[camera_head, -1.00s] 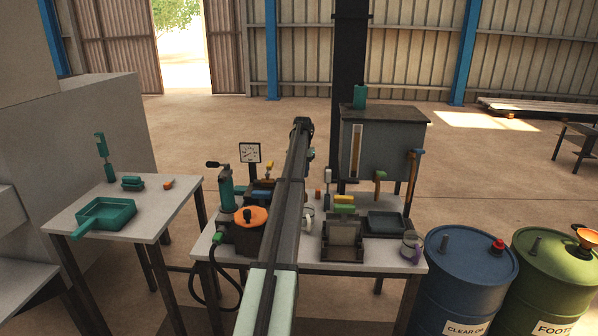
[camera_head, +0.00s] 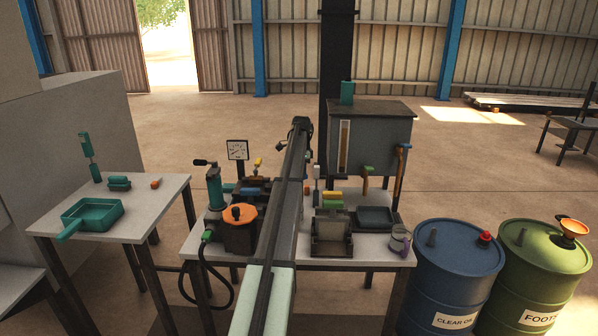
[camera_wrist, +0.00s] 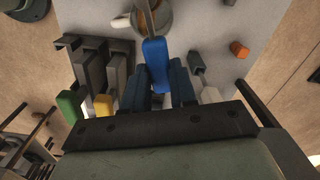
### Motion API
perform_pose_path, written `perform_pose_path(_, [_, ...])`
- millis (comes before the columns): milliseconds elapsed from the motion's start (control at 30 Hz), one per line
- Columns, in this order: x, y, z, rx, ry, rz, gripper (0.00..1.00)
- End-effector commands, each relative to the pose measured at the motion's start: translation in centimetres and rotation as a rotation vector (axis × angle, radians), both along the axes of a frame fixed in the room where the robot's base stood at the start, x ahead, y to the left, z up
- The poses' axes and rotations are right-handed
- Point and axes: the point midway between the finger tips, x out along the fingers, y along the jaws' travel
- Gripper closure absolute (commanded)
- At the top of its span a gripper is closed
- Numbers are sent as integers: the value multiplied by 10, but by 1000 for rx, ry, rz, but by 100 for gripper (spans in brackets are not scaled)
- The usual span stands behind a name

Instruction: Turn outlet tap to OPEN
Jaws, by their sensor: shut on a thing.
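The tap's blue handle (camera_wrist: 155,55) shows in the wrist view, with a thin stem running up from it over a pale cup (camera_wrist: 178,18). I take this handle to be the outlet tap's; no label is legible. My gripper (camera_wrist: 157,74) is shut on the blue handle, one dark finger on each side. In the head view my arm hides the gripper, the handle and the cup. I cannot tell the tap's exact setting.
The press's orange-topped pot (camera_head: 239,215) stands left of my arm. An orange block (camera_wrist: 239,49) lies right of the handle.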

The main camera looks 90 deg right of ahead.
Motion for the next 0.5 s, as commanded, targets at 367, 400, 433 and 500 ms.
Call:
perform_pose_path(367, [-3,19,0,0,0,-248,100])
perform_pose_path(400, [-3,20,0,0,0,-266,100])
perform_pose_path(433, [-3,21,0,0,0,-277,100])
perform_pose_path(500, [-4,22,0,0,0,-300,100])
